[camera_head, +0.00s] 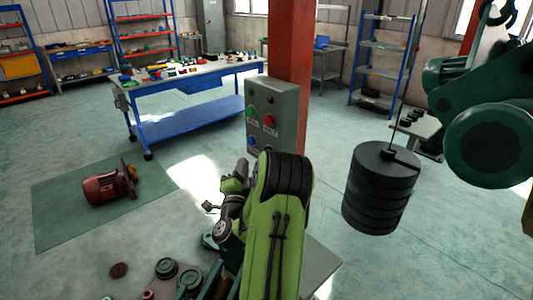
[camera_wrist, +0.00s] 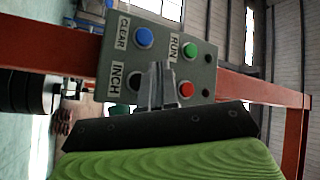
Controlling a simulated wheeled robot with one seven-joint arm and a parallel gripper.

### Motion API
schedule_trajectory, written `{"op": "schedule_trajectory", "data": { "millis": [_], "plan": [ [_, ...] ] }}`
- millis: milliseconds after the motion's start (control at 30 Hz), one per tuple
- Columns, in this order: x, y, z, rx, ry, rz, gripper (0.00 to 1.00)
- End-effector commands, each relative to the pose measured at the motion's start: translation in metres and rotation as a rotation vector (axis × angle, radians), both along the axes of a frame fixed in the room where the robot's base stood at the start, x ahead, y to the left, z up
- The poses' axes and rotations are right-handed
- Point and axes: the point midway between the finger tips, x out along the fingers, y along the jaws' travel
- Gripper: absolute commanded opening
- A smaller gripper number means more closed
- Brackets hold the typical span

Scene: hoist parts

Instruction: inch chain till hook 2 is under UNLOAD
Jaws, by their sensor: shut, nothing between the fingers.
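The grey control box (camera_head: 276,92) is on the red post. In the wrist view the box (camera_wrist: 195,63) shows a blue CLEAR button (camera_wrist: 144,38), a green RUN button (camera_wrist: 190,50), a red button (camera_wrist: 186,90) and a dark button (camera_wrist: 136,81) by the INCH label. In the head view my arm hides the box's lower right. A dark hook (camera_head: 503,14) hangs at the top right; its number is not readable. No UNLOAD sign shows.
A stack of black round weights (camera_head: 380,190) hangs right of my arm, near green machinery (camera_head: 490,140). A red motor (camera_head: 106,187) lies on a green mat (camera_head: 55,215). A blue workbench (camera_head: 190,100) stands behind. Loose round parts (camera_head: 170,268) lie at the front.

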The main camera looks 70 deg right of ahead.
Motion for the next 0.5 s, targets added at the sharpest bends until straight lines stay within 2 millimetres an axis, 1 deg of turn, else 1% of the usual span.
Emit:
{"op": "schedule_trajectory", "data": {
  "millis": [100, 300, 500],
  "plan": [
    [-0.010, -0.017, -0.001, -0.002, 0.000, -0.003, 0.00],
    [-0.021, -0.040, 0.000, -0.001, 0.001, -0.001, 0.00],
    [-0.026, -0.051, 0.000, 0.001, 0.001, 0.002, 0.00]
  ]
}}
